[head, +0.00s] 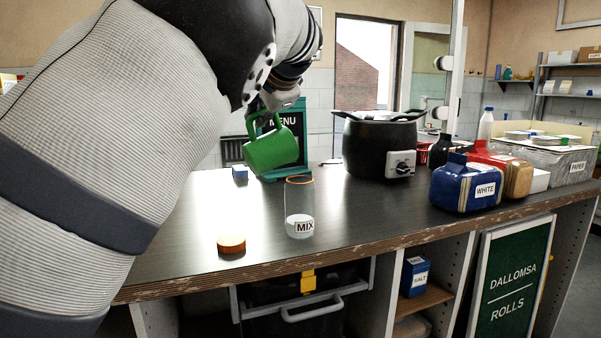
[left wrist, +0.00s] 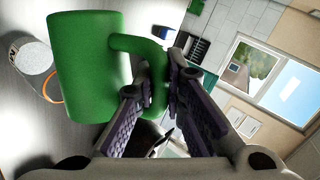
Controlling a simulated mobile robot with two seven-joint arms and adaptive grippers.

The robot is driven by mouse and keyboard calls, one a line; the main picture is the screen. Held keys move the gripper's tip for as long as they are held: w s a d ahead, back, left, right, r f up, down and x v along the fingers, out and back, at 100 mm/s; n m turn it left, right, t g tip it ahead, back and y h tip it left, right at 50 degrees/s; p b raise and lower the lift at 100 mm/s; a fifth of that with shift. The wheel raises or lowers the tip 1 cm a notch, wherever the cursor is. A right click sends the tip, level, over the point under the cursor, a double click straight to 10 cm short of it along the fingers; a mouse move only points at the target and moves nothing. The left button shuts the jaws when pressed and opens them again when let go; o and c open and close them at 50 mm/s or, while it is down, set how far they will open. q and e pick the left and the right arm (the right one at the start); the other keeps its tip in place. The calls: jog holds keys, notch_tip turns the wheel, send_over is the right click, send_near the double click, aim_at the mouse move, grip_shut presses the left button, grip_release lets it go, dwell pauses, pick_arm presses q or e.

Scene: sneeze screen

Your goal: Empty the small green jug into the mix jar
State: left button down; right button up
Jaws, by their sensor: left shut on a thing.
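The small green jug (head: 272,151) is in the air, tilted, above and slightly left of the mix jar. My left gripper (head: 266,108) is shut on its handle, which shows between the fingers (left wrist: 152,88) in the left wrist view beside the jug's body (left wrist: 84,68). The mix jar (head: 300,205) is clear glass with an orange rim and a "MIX" label. It stands upright and open on the counter, with white contents at the bottom. It also shows in the left wrist view (left wrist: 36,66). No stream is visible, and the jug's inside is hidden. My right gripper is out of view.
An orange lid (head: 231,244) lies on the dark counter (head: 360,215) left of the jar. A green menu stand (head: 296,125) and a small blue block (head: 240,173) are behind. A black pot (head: 372,148) and a blue "WHITE" package (head: 466,188) stand to the right.

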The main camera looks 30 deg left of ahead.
pick_arm(q)
jog(key=shift+w+d+f+m+g+b, duration=0.15)
jog(key=shift+w+d+m+g+b, duration=0.05)
jog(key=shift+w+b, duration=0.25)
jog(key=shift+w+d+f+m+g+b, duration=0.1)
jog(key=shift+w+d+m+g+b, duration=0.1)
jog(key=shift+w+b, duration=0.25)
jog(key=shift+w+d+r+y, duration=0.1)
jog(key=shift+w+r+y, duration=0.1)
jog(key=shift+w+y, duration=0.1)
jog(key=shift+r, duration=0.25)
jog(key=shift+s+d+r, duration=0.1)
jog(key=shift+s+r, duration=0.05)
jog(key=shift+r, duration=0.1)
jog(key=shift+s+r, duration=0.1)
jog(key=shift+r, duration=0.1)
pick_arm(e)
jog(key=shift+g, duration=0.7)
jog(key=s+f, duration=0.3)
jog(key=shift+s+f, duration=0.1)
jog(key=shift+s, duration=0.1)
